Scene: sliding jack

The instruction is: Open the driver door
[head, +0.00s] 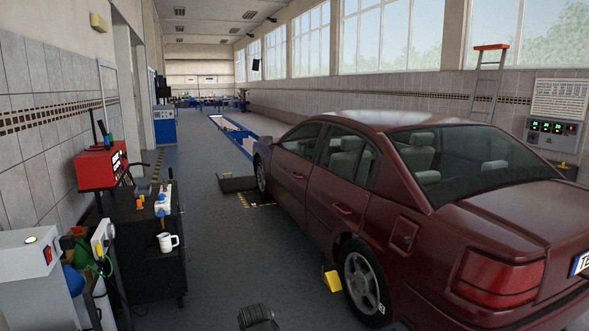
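The dark red car (480,219) stands on the right with its rear towards me and its left side facing the aisle. The front left door (289,163), on the driver side if the car is left-hand drive, looks closed and flush with the body. Its handle (298,176) is small and near the door's rear edge. The rear left door (333,199) with its own handle (342,209) lies nearer to me and also looks closed.
Clear grey floor (225,245) runs along the car's left side. A yellow wheel chock (332,281) sits by the rear wheel. A dark block (237,183) lies near the front wheel.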

